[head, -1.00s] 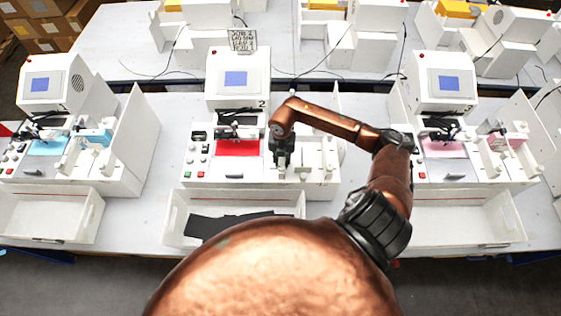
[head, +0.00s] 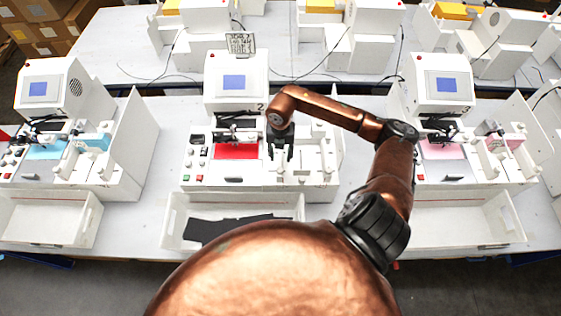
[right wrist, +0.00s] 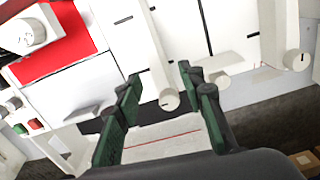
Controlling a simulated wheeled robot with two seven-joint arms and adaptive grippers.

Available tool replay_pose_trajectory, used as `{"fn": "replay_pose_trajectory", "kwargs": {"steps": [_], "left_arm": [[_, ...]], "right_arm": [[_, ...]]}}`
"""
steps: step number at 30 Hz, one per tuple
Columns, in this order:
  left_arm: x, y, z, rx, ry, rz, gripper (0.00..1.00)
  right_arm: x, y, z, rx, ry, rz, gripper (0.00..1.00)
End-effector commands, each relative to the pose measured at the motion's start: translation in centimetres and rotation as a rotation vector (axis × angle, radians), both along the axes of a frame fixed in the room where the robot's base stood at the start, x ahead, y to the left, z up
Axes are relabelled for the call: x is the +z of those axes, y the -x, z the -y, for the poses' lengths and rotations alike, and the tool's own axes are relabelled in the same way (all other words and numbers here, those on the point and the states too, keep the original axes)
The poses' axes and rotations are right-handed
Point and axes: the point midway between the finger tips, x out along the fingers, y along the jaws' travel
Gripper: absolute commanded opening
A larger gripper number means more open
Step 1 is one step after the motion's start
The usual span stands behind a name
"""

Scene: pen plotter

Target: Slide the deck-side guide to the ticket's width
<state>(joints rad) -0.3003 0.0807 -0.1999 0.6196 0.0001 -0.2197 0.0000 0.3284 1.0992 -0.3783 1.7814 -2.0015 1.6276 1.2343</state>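The red ticket (head: 236,151) lies on the left half of the middle machine, marked 2. It also shows at the upper left of the right wrist view (right wrist: 62,42). My right gripper (head: 281,152) is over the machine's deck, just right of the ticket. In the right wrist view its green-padded fingers (right wrist: 160,74) stand apart. A white guide bar with a round end knob (right wrist: 152,50) shows between them, on the ticket's side of the deck. I cannot tell whether the fingers touch it. My left gripper is not in view.
Another white bar with a knob (right wrist: 286,30) stands farther right on the deck. A white tray (head: 172,222) holding dark sheets sits in front. Similar machines stand left (head: 75,170) and right (head: 475,165). A tall white panel (head: 133,140) flanks the left machine.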

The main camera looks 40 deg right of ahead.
Motion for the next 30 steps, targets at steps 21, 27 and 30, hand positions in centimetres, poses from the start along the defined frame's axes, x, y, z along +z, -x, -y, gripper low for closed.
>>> {"fn": "replay_pose_trajectory", "kwargs": {"steps": [21,27,30], "left_arm": [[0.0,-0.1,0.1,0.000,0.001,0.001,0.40],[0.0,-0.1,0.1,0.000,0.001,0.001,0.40],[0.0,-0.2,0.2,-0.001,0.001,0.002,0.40]], "right_arm": [[5.3,0.0,0.0,0.000,-0.001,-0.001,0.36],[5.2,0.0,0.0,0.000,0.000,-0.001,0.36],[5.2,0.1,0.0,0.000,0.000,-0.001,0.36]]}}
